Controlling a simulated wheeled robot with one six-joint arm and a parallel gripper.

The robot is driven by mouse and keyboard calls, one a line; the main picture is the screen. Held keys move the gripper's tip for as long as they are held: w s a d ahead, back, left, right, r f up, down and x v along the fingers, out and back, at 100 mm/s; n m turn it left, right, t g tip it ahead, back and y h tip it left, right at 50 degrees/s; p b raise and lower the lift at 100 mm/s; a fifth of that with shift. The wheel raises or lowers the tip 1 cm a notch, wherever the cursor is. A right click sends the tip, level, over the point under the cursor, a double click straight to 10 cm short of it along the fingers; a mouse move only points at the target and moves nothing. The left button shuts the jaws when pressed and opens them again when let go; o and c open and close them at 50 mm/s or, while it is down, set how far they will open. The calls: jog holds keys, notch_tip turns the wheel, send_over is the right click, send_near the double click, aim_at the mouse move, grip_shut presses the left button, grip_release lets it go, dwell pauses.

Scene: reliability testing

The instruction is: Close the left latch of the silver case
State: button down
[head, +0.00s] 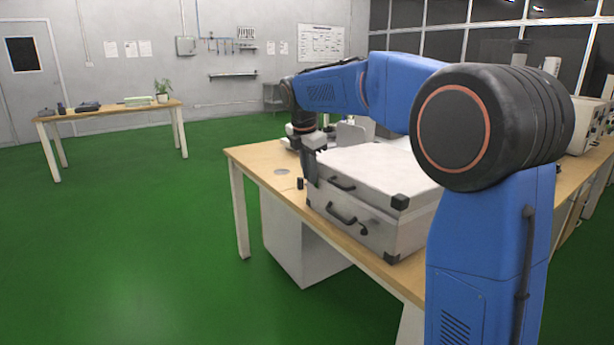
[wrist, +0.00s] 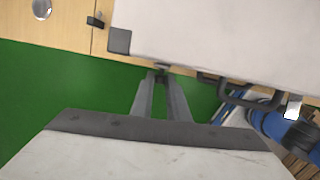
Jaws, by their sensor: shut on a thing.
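The silver case (head: 375,165) lies flat with its lid down on the wooden table. It fills the top right of the wrist view (wrist: 220,30). My gripper (head: 312,181) points down at the case's front side near its left corner. In the wrist view my two fingers (wrist: 161,80) come together on the small left latch (wrist: 161,67) just below the case's edge. Most of that latch is hidden by the fingertips. The case's dark handle (head: 341,213) is to the right of my gripper and also shows in the wrist view (wrist: 245,100).
The wooden table (head: 262,172) has a round metal disc (head: 281,171) and a small black object (head: 300,184) left of the case. Green floor is open in front. A second table (head: 110,110) with a plant stands far left.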

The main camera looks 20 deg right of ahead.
jog(key=shift+w+d+r+y, duration=0.1)
jog(key=shift+d+y, duration=0.1)
jog(key=shift+y, duration=0.1)
dwell(0.4)
jog(key=c, duration=1.7)
grip_release()
jog(key=v, duration=1.7)
jog(key=shift+w+r, duration=0.15)
